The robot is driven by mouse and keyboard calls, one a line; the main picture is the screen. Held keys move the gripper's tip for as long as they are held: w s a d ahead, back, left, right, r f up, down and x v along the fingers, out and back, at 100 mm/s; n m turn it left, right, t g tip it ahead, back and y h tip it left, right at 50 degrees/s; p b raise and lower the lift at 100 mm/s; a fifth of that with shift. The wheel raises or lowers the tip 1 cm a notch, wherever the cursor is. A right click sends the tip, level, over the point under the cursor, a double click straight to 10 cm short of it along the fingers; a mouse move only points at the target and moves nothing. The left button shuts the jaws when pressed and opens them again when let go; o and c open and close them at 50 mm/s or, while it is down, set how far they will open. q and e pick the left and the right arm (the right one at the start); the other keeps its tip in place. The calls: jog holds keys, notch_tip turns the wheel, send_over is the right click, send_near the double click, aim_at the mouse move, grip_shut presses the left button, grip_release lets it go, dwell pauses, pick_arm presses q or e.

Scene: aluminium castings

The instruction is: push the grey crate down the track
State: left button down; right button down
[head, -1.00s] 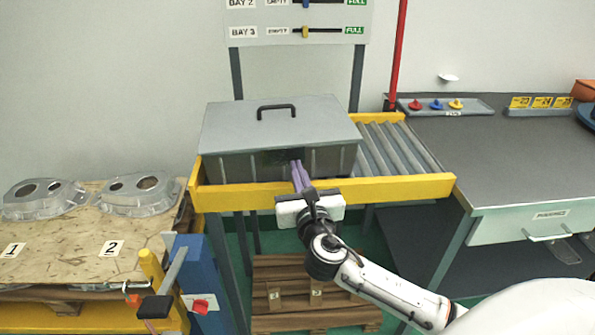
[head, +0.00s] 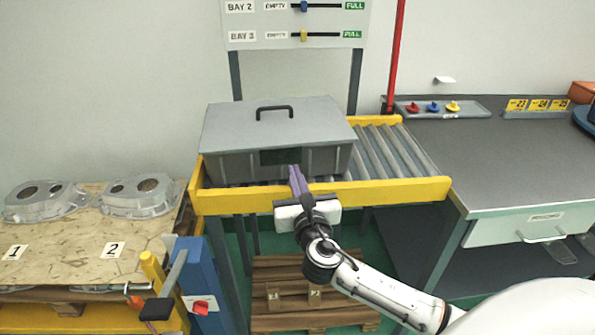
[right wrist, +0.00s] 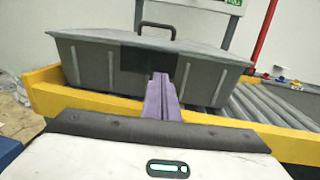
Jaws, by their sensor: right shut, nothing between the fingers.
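The grey crate (head: 278,138), lidded with a black handle on top, sits at the left end of the roller track (head: 395,150) in the head view. The track has yellow side rails. My right gripper (head: 294,170) is shut and empty, its purple fingers pointing over the front rail at the crate's front side. In the right wrist view the crate (right wrist: 92,65) stands beyond the fingers (right wrist: 161,82), which overlap a dark patch on its front. I cannot tell whether the fingertips touch it. My left gripper is not in view.
Bare rollers lie to the right of the crate, then a dark workbench (head: 500,160) with a drawer. At left, a wooden-topped table (head: 60,245) holds metal castings. A blue post (head: 205,285) stands by the track's left front. A sign board (head: 296,20) rises behind.

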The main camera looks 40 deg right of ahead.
jog(key=v, duration=1.2)
notch_tip(320, 180, down, 12)
jog(key=s+a+m+g+y, duration=0.3)
jog(key=m, duration=0.3)
jog(key=s+a+f+m+g+y, duration=0.2)
jog(key=s+a+f+m, duration=0.3)
jog(key=m, duration=0.6)
jog(key=s+a+f+m+g+y, duration=0.2)
jog(key=s+a+f+m+y, duration=0.3)
jog(key=s+f+m, duration=0.4)
notch_tip(320, 180, down, 2)
jog(key=m, duration=0.3)
jog(key=shift+s+a+g, duration=0.3)
jog(key=shift+a+g, duration=0.05)
jog(key=shift+g, duration=0.05)
